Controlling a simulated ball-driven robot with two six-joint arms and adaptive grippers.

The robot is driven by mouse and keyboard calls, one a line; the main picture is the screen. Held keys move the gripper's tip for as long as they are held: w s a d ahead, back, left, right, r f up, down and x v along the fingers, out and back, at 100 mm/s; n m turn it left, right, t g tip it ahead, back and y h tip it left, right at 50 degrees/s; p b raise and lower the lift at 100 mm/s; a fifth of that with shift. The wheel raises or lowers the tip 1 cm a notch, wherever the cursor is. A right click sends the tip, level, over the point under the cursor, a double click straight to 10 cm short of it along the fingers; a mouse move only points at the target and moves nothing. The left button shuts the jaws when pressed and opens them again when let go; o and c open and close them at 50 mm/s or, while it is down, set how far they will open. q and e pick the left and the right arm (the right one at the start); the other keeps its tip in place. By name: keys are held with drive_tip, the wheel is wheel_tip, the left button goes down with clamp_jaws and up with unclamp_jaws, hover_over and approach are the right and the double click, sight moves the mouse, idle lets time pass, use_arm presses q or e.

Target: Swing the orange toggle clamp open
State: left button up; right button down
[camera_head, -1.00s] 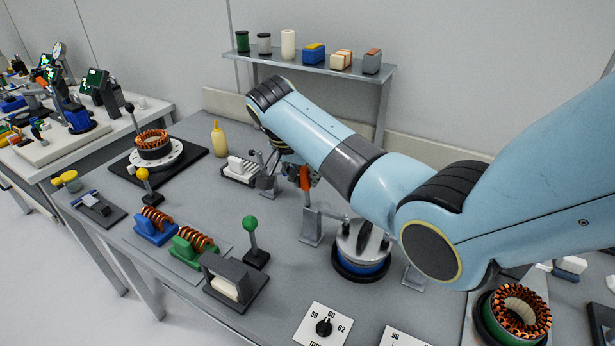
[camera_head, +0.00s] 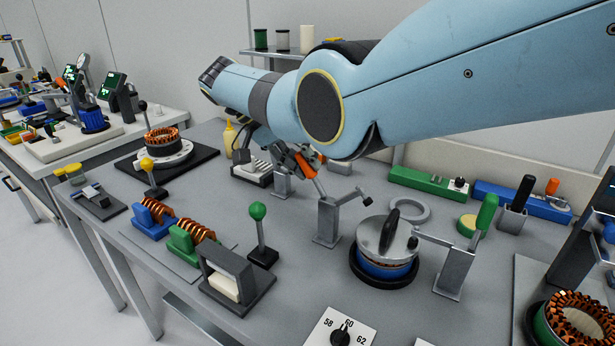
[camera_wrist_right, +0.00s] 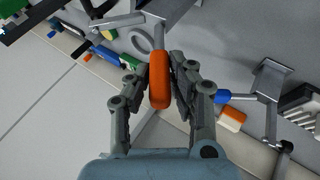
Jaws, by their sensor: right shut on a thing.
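The orange toggle clamp has a grey post (camera_head: 328,222) and an orange handle (camera_head: 306,163), which leans back to the left in the head view. The lid has a black grip and sits on a blue stator housing (camera_head: 384,268). My right gripper (camera_head: 298,158) is at the handle, partly hidden by my arm. In the wrist view its fingers (camera_wrist_right: 161,80) are closed on both sides of the orange handle (camera_wrist_right: 160,92). My left gripper is not in view.
A green-handled clamp (camera_head: 487,212) stands right of the housing, its arm reaching to the lid. Another grey clamp (camera_head: 283,181) is just behind the orange one. A green-ball lever (camera_head: 258,212) and coil holders stand to the left. A grey ring (camera_head: 409,209) lies behind the lid.

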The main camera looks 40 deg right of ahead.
drive_tip(key=shift+w, duration=0.1)
idle(0.4)
drive_tip(key=c, duration=1.2)
unclamp_jaws()
